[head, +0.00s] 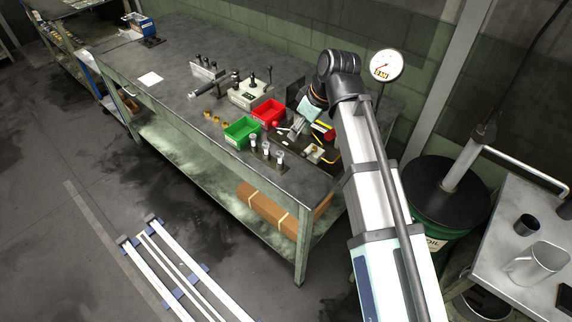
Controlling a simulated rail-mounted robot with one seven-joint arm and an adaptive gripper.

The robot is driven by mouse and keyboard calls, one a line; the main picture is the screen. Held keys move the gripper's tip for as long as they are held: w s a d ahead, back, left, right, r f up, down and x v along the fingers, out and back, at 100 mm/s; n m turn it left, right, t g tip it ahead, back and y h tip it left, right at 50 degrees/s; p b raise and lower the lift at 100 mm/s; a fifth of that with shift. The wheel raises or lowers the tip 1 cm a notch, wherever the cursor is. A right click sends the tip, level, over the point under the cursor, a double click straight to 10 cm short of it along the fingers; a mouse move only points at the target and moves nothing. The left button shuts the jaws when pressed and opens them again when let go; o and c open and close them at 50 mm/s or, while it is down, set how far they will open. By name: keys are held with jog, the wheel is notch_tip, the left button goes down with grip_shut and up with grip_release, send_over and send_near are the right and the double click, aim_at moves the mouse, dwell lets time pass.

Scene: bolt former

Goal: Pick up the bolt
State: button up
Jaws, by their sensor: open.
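My gripper (297,127) is over the right part of the workbench (215,75), just right of the red bin. My arm reaches in from the lower right and bends down at the wrist. The fingers are small in the picture, and the jaws appear apart with nothing clearly between them. I cannot pick out the bolt with certainty. Small light-coloured pieces lie around and below the gripper, too small to identify, and the wrist hides part of the bench behind it.
A red bin (268,110) and a green bin (240,131) stand left of my gripper. Several dark upright pieces with pale tops (266,150) line the front edge. Brass rings (206,115) lie further left. A round gauge (386,65) stands behind my arm.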

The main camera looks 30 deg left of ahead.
jog(key=p, duration=0.3)
send_near(280, 153)
jog(key=x, duration=0.5)
jog(key=shift+w+d+f, duration=0.1)
jog(key=shift+f, duration=0.05)
jog(key=shift+p+x, duration=1.1)
jog(key=shift+x, duration=1.5)
grip_shut()
